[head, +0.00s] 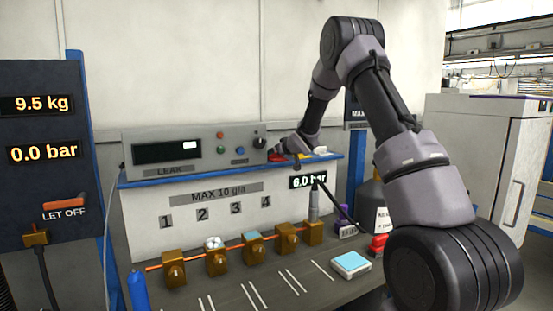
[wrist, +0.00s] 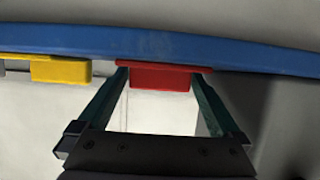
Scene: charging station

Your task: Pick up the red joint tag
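The red joint tag (wrist: 161,79) sits at the edge of the blue shelf (wrist: 160,45) in the wrist view, with a wider flat top and a narrower body. My gripper (wrist: 161,84) is open, with its two dark green fingers on either side of the tag's body. A slight gap seems to show at each finger, so contact cannot be told for certain. In the head view the red tag (head: 276,156) is partly hidden by my gripper (head: 287,153) at the blue shelf's right half.
A yellow tag (wrist: 61,70) is on the same shelf, beside the red one. A white piece (head: 320,151) lies further right. A grey leak tester box (head: 190,150) stands left on the shelf. Brass blocks (head: 217,262) on a pipe and a cyan-topped box (head: 350,264) are below.

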